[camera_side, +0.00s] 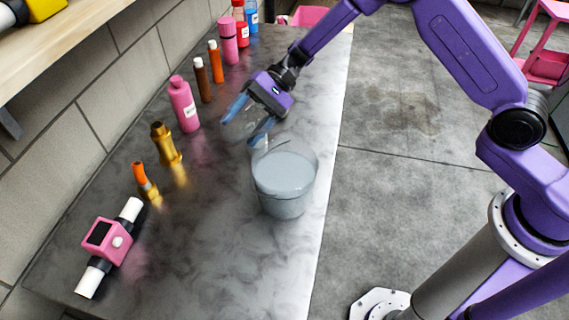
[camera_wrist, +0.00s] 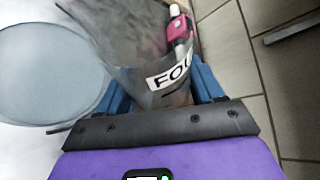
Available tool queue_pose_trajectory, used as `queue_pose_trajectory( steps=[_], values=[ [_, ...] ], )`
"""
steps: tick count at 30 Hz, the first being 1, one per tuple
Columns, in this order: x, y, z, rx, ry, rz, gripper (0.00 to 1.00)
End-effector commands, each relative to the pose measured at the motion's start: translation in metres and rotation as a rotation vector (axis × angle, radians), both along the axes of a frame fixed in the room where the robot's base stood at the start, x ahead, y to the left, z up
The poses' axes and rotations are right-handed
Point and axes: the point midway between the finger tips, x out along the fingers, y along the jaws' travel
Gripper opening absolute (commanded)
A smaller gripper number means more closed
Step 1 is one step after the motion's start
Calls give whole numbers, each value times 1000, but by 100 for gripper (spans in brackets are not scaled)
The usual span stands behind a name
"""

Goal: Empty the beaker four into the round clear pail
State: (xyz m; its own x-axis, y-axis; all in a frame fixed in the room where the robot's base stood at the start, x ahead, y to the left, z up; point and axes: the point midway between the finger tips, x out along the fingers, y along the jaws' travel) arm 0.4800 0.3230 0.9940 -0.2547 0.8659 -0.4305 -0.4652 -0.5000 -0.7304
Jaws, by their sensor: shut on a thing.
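The clear beaker (camera_wrist: 150,62) is between the blue fingers of my gripper (camera_wrist: 157,92) in the wrist view. Its white label shows the letters "FOU", partly cut off. In the side view, my gripper (camera_side: 243,126) is shut on the beaker, which shows only faintly, so its tilt and contents are hard to tell. The round clear pail (camera_side: 284,205) stands upright on the counter, just below and right of my fingers. The pail (camera_wrist: 45,80) fills the left of the wrist view, beside the beaker. A pale surface shows inside it, but I cannot tell its contents.
Along the wall stand a pink bottle (camera_side: 184,105), a gold bottle (camera_side: 165,145), a small orange-capped bottle (camera_side: 144,180) and several more containers behind. A pink device with pipe ends (camera_side: 108,240) lies front left. The counter (camera_side: 215,265) is clear in front of the pail.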

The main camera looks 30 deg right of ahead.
Motion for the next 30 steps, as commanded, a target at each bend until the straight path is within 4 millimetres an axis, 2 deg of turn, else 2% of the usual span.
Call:
queue_pose_trajectory(
  steps=[10, 17, 25, 30],
  values=[
    [0, 1, 8, -88, 188, -1, 24],
    [9, 5, -3, -150, 322, -2, 24],
    [16, 8, 5, -216, 465, -3, 24],
    [20, 10, -2, -261, 565, -4, 24]
  ],
)
